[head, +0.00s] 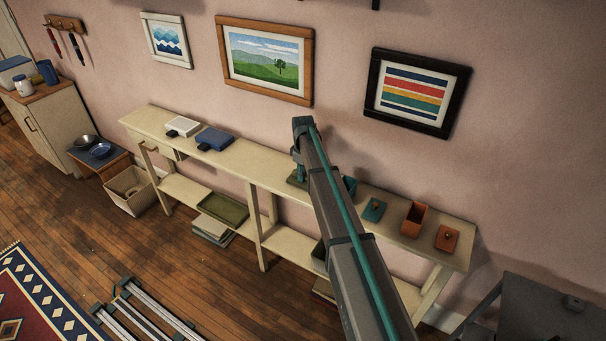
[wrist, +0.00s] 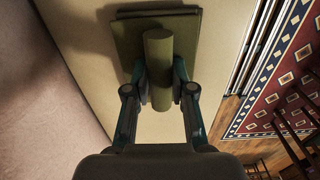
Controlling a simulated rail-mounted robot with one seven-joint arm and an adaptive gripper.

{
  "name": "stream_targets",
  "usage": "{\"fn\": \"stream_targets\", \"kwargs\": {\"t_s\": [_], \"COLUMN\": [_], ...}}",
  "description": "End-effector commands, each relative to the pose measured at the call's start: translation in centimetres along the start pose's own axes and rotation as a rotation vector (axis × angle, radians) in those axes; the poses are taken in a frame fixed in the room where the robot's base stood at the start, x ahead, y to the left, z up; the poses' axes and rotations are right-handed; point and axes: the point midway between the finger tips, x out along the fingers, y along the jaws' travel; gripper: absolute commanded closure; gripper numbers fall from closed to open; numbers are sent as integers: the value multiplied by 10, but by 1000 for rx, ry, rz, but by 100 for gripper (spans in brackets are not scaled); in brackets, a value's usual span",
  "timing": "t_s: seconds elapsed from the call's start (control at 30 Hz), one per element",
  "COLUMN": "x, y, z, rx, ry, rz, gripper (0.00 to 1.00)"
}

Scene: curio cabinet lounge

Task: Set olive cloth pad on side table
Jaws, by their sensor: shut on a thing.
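The olive cloth pad (wrist: 128,45) shows in the wrist view as a flat square with a thick olive cylindrical grip on it. My gripper (wrist: 160,92) is shut on that cylinder, one finger on each side. The pad is over the cream top of the long console (head: 262,172), with a shadow beside it; I cannot tell whether it touches. In the head view, part of the pad (head: 295,181) shows beside my gripper (head: 299,168), and my arm hides much of that area. A small low table (head: 112,172) stands left of the console.
A white case (head: 183,126) and a blue case (head: 215,138) lie on the console's left part. A teal box (head: 374,209) and orange boxes (head: 414,219) stand on its right. A bin (head: 130,190) is on the floor.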

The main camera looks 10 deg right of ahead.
Motion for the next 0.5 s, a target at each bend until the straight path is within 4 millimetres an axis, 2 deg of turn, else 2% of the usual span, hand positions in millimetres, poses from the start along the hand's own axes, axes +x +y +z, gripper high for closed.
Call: {"fn": "stream_targets", "kwargs": {"t_s": [0.03, 0.07, 0.2, 0.5], "x": [2, 2, 2, 1], "y": [0, 0, 0, 0], "z": [0, 0, 0, 0], "rx": [0, 0, 0, 0], "ry": [0, 0, 0, 0], "rz": [0, 0, 0, 0], "gripper": [100, 75, 51, 51]}}
